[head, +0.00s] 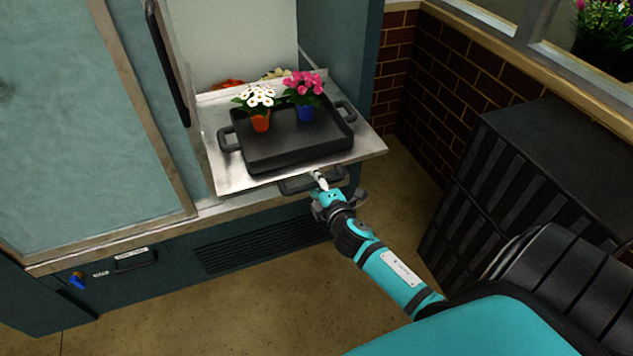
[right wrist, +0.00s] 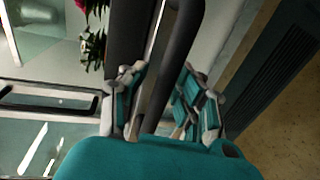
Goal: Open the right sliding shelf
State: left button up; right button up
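The right sliding shelf (head: 370,147) is a metal plate that sticks well out of the cabinet's right bay in the head view. Its dark bar handle (head: 296,186) is at the front edge. My right gripper (head: 321,181) is at this handle. In the right wrist view, the dark handle bar (right wrist: 180,45) runs between the fingers of my right gripper (right wrist: 163,85), which are closed in on it; part of the contact is hidden. A black tray (head: 300,140) sits on the shelf. My left gripper is not in view.
A closed-looking cabinet panel (head: 85,130) is at left. A black slatted crate (head: 520,180) stands at right. Floor in front is clear.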

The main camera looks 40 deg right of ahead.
jog(key=shift+o, duration=0.6)
jog(key=shift+f, duration=0.1)
jog(key=shift+s+a, duration=0.1)
jog(key=shift+s, duration=0.25)
jog(key=v, duration=1.1)
jog(key=shift+s, duration=0.1)
jog(key=s+a+f+m+g+y, duration=0.1)
jog(key=s+a+f+m+g, duration=0.25)
jog(key=f, duration=1.15)
jog(key=s+a+f+m+g+y, duration=0.1)
jog(key=s+f+m+g, duration=0.45)
jog(key=f, duration=0.95)
jog(key=s+a+f+m+g, duration=0.1)
jog(key=s+f, duration=0.4)
jog(key=s, duration=0.3)
jog(key=s+a+f+m+g+y, duration=0.1)
jog(key=s+a+f+g, duration=0.1)
jog(key=s+f, duration=0.4)
jog(key=s+a+f+m+g, duration=0.1)
jog(key=s+f, duration=0.5)
jog(key=s, duration=0.6)
jog(key=shift+s+a+m+g+y, duration=0.15)
jog(key=shift+a+m+g+y, duration=0.15)
jog(key=shift+m+g, duration=0.25)
